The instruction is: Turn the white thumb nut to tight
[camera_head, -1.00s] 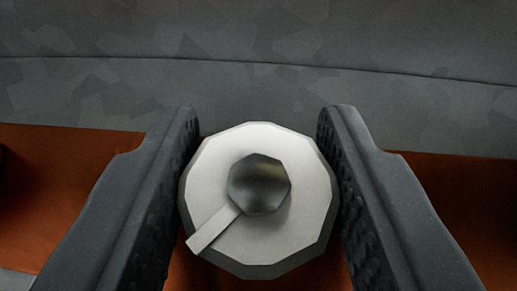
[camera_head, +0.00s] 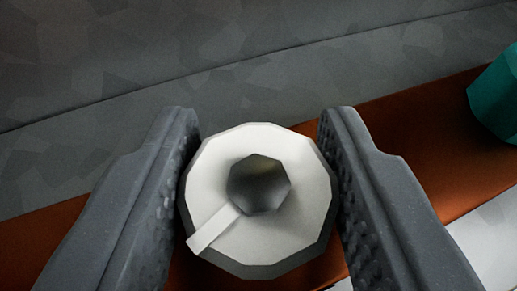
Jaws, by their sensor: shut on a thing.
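The white thumb nut (camera_head: 285,232) is a many-sided white disc with a dark rounded stud end (camera_head: 259,184) at its centre. A light raised pointer bar (camera_head: 213,228) on its face runs from the stud to the lower left rim. My gripper (camera_head: 259,190) is shut on the nut, with one dark textured finger at its left side and one at its right. The underside of the nut and what it sits on are hidden.
An orange-brown strip (camera_head: 420,135) runs slantwise behind the nut, rising to the right. A teal many-sided object (camera_head: 497,97) stands on it at the right edge. A grey patterned surface (camera_head: 250,60) fills the back. A pale surface (camera_head: 490,245) shows at lower right.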

